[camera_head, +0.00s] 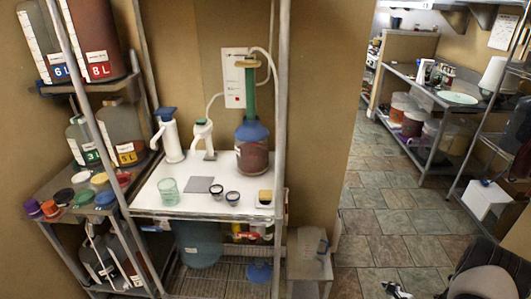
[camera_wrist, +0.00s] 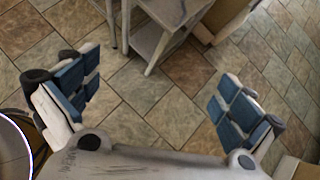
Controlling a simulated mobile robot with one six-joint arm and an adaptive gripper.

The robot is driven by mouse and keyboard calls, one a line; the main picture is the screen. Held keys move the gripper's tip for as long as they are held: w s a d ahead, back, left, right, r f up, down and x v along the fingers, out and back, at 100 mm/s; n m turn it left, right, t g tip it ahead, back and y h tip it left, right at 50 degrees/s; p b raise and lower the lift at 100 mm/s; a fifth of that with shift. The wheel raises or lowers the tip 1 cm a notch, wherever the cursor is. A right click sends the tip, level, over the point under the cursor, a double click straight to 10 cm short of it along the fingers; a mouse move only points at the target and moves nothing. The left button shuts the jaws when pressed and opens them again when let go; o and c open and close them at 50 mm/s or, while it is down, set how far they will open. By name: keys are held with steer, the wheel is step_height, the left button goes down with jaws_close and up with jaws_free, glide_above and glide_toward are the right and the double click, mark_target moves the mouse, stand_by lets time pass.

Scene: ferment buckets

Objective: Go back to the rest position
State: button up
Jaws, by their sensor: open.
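My gripper (camera_wrist: 155,95) shows in the wrist view with its two blue-padded fingers spread wide. Nothing is between them, only the tiled floor beyond. In the head view, a small part of my gripper (camera_head: 397,291) shows at the bottom edge, over the floor and right of the shelf unit. It is apart from the bench and touches nothing that I can see.
A white worktop (camera_head: 150,197) holds a green cup (camera_head: 168,189), a pump bottle (camera_head: 168,135) and a blue-and-red vessel (camera_head: 252,148). Labelled buckets stand on shelves at left. A small grey stand (camera_head: 308,262) is near the bench. Tiled floor (camera_head: 375,225) lies open toward the back.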

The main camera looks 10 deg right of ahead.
steer(key=w+a+r+n+y, duration=0.1)
steer(key=w+a+r+n, duration=0.2)
steer(key=w+r, duration=0.4)
steer(key=a+r+n+g+y, duration=0.1)
steer(key=a+r+n+g, duration=0.1)
steer(key=a+r+n, duration=0.75)
steer(key=a+r+n+g+y, duration=0.15)
steer(key=a+r+n, duration=0.25)
steer(key=a+r, duration=0.95)
steer(key=s+a+r+n+g+h, duration=0.1)
steer(key=s+a+r+n, duration=0.25)
steer(key=s+r, duration=0.3)
steer(key=s+a+r+n+g+h, duration=0.1)
steer(key=s+a+r+n, duration=0.3)
steer(key=r, duration=0.3)
steer(key=s+r+n+t+h, duration=0.1)
steer(key=s+r+n+h, duration=0.2)
steer(key=s+n, duration=0.4)
steer(key=s+h, duration=0.1)
steer(key=s, duration=0.6)
steer(key=shift+d+r+n, duration=0.15)
steer(key=shift+r+n, duration=0.15)
steer(key=shift+r, duration=0.1)
